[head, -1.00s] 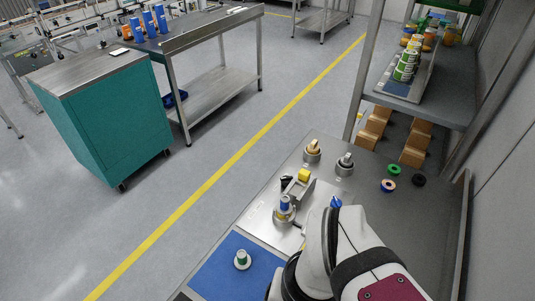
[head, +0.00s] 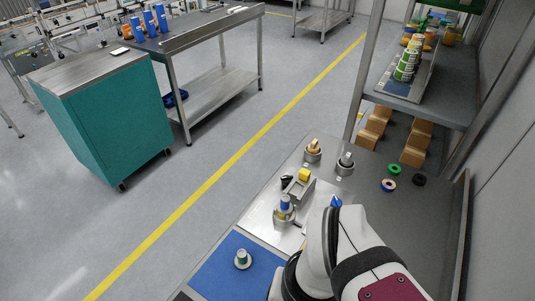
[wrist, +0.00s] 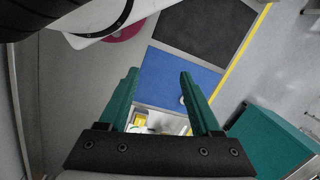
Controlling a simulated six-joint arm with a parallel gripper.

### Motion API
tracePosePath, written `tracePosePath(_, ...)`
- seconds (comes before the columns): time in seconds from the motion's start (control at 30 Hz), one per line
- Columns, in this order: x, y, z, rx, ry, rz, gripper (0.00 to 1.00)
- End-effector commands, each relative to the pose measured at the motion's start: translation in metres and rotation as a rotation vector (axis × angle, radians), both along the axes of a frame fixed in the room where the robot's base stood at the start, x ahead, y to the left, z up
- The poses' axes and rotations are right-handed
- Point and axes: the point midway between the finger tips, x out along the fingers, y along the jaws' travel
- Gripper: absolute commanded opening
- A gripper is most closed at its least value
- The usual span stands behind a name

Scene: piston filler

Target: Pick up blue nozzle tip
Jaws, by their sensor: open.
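A blue cone-shaped tip (head: 336,202) shows in the head view just past the top edge of my white arm link. Its lower part is hidden by the arm, so I cannot tell what it rests on. My gripper (wrist: 160,74) shows in the wrist view with its two teal fingers apart and nothing held between them. A blue mat (wrist: 180,78) lies beyond and below the fingers. I cannot make out the blue tip in the wrist view. In the head view the fingers are not visible.
On the bench, a metal holder (head: 284,215) carries a blue-topped part, with a yellow block (head: 304,175) beside it. Two round metal holders stand farther back. Green (head: 394,170), blue-orange and black rings lie at the right. A small green-and-white part (head: 242,259) stands on the blue mat.

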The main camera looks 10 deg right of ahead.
Motion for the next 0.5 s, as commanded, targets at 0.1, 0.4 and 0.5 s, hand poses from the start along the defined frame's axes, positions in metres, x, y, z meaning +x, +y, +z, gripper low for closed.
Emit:
tracePosePath(0.1, 0.0, 0.0, 0.0, 0.0, 0.0, 0.0, 0.65)
tracePosePath(0.4, 0.073, -0.055, -0.022, -0.463, 0.324, 0.947, 0.65)
tracePosePath(0.5, 0.144, -0.051, -0.04, -0.708, 0.516, 1.487, 0.65)
